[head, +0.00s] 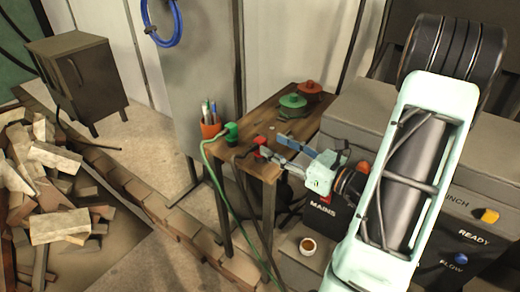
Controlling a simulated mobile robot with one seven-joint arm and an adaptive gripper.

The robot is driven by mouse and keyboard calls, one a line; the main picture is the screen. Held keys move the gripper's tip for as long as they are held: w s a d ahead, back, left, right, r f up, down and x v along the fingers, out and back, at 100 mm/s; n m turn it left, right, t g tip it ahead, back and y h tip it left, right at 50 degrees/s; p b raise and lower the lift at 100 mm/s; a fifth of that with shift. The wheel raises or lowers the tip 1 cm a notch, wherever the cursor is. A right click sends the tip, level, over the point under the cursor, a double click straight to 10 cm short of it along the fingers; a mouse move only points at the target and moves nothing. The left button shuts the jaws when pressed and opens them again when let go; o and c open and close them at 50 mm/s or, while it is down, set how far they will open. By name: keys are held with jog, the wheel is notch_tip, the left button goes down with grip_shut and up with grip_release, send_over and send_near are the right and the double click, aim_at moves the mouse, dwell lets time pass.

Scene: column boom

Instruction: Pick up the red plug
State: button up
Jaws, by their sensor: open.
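A small red plug (261,141) sits near the front of the wooden table (284,127), with a dark cable by it. My gripper (284,147) reaches in from the right, low over the table. Its fingers are apart and point left toward the red plug. Red also shows beside the lower fingertip, and I cannot tell whether finger and plug touch. Part of the plug is hidden by the fingers. Nothing shows held between them.
A green plug (231,130) with a green cable and an orange cup of pens (211,128) are at the table's left. Green (292,103) and red (309,88) lidded things stand behind. A grey console (470,205) is at right. Bricks (60,225) lie at left.

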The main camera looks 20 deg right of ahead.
aim_at(265, 142)
jog(key=shift+f+x, duration=0.15)
jog(key=shift+x, duration=1.4)
jog(key=shift+f+x, duration=0.15)
jog(key=shift+x, duration=1.45)
jog(key=shift+d, duration=0.15)
jog(key=shift+c, duration=0.5)
grip_shut()
